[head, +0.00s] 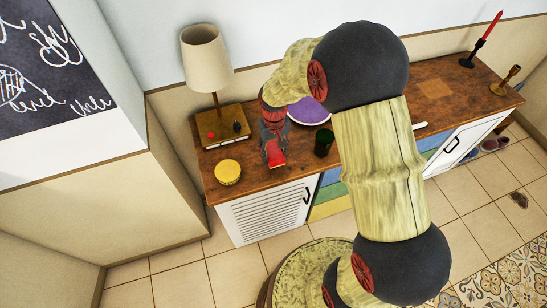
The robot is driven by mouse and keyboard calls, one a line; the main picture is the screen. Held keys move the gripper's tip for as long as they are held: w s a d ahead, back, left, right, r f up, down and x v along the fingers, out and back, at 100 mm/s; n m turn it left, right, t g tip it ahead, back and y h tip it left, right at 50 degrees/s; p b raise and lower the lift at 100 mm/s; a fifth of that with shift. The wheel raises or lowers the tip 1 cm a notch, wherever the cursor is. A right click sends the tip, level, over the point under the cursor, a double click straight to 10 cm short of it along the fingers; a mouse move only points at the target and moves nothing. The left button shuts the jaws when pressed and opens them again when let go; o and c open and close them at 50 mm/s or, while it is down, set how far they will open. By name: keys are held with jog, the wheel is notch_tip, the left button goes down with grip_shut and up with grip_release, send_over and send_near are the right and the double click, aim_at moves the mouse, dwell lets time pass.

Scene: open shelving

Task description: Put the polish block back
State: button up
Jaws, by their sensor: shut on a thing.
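My gripper (273,146) is over the left part of the wooden sideboard top, pointing down, between the lamp and the dark green cup. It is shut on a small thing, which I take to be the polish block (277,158). A red patch shows at the fingertips, but the fingers and the steep view hide most of its shape. I cannot tell whether it touches the sideboard top.
The sideboard (262,182) holds a lamp (207,62) on a wooden box base, a yellow round tin (228,173), a dark green cup (324,142), a purple plate (309,111) and candlesticks (474,53) at far right. My arm hides its middle.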

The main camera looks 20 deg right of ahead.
aim_at(273, 157)
jog(key=shift+a+f+b, duration=0.1)
jog(key=shift+f+b, duration=0.4)
jog(key=shift+f, duration=1.15)
jog(key=shift+f, duration=0.15)
jog(key=o, duration=1.1)
